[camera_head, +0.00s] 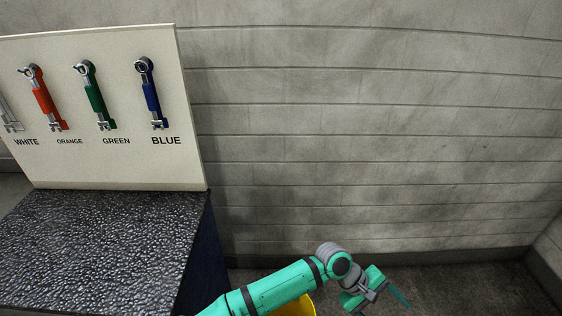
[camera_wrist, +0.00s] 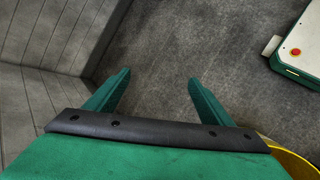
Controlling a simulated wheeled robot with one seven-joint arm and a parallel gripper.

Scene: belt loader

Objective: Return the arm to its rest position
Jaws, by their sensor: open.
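My gripper (camera_wrist: 158,88) is open in the wrist view, with its two green fingers spread apart and only bare floor between them. In the head view my green arm reaches in from the bottom edge, and my gripper (camera_head: 388,294) is at the lower right, above the dark floor. It holds nothing. Its fingers are small and partly hidden in the head view.
A black textured counter (camera_head: 95,245) stands at left, with a white board (camera_head: 120,165) of colour-labelled tools behind it. A yellow rounded object (camera_head: 300,308) is partly hidden below my arm. A green box with a red button (camera_wrist: 296,52) is at right. Grey walls enclose the floor.

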